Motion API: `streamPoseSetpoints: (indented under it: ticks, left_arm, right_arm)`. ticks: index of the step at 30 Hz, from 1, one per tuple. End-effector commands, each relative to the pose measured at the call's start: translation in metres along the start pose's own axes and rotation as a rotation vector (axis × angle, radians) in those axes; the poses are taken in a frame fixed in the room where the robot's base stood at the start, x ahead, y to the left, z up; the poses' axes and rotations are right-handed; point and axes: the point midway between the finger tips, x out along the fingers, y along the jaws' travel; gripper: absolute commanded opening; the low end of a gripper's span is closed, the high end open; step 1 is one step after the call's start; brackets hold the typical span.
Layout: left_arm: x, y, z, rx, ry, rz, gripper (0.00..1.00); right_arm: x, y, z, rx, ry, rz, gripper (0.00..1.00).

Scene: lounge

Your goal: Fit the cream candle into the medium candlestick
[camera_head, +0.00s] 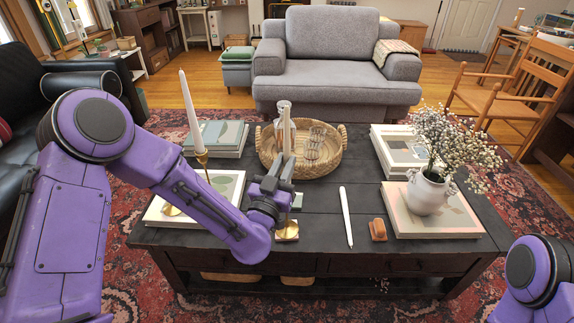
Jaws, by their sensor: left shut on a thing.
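My left gripper (284,168) is shut on an upright cream candle (287,132), whose upper part rises above the fingers. Below the gripper, a brass candlestick (287,234) shows its square base on the table; its upper part is hidden behind my gripper and wrist, so I cannot tell whether the candle touches it. A taller brass candlestick (202,160) at the left bears a long white candle (189,108); my left arm hides part of it. Another white candle (346,216) lies on the table right of the gripper. My right gripper is out of view.
The dark table (318,226) bears a wicker tray (328,166) with glassware (316,142), close behind my gripper. A small brown object (377,229) lies right of the loose candle. Books (436,216) with a flower vase (430,191) stand at right, more books (218,138) at left.

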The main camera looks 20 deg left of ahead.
Motion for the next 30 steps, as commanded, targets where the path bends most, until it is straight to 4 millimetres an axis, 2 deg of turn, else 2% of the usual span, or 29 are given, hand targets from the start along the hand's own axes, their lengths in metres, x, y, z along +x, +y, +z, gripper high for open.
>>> streamPoseSetpoints:
  ticks: [30]
  left_arm:
    - [-0.006,0.000,0.021,0.001,0.001,0.000,0.00]
  right_arm:
    - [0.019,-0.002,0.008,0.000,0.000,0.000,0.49]
